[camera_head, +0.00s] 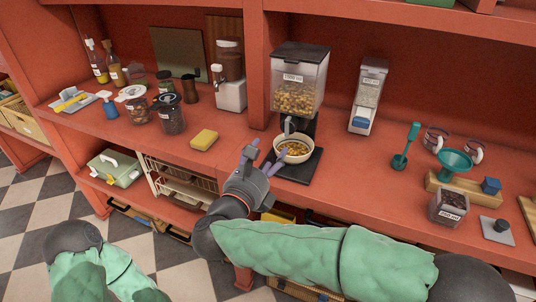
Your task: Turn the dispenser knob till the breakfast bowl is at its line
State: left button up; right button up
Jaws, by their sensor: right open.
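The cereal dispenser (299,76) stands at the middle of the counter, with a clear labelled hopper holding golden cereal. Its grey knob (289,126) is at the front below the hopper. The cream breakfast bowl (308,154) sits upright under it on the dark base, with cereal inside. I cannot make out the line in the bowl. My right gripper (267,157) is open and empty, just left of and in front of the bowl, lower than the knob and apart from it. My left arm shows at the lower left, but its gripper is not in view.
A yellow sponge (204,139) and lidded jars (171,115) stand left of the dispenser. A narrow dispenser (369,96), a green scoop (407,146) and a teal funnel (455,162) are to the right. A shelf divider (253,65) rises behind left.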

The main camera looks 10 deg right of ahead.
aim_at(287, 128)
jog(key=w+d+n+p, duration=0.2)
jog(key=w+n+p, duration=0.1)
jog(key=n, duration=0.6)
jog(key=w+d+n+p, duration=0.2)
jog(key=n+p, duration=0.4)
jog(key=n, duration=0.3)
jog(key=w+d+n+p, duration=0.2)
jog(key=w+n+p, duration=0.2)
jog(key=n, duration=0.6)
jog(key=shift+w+d+f+p, duration=0.2)
jog(key=shift+d+p, duration=0.1)
jog(key=shift+p, duration=0.3)
jog(key=shift+w+d+r, duration=0.15)
jog(key=shift+w+d, duration=0.2)
jog(key=shift+w, duration=0.2)
jog(key=shift+c, duration=0.3)
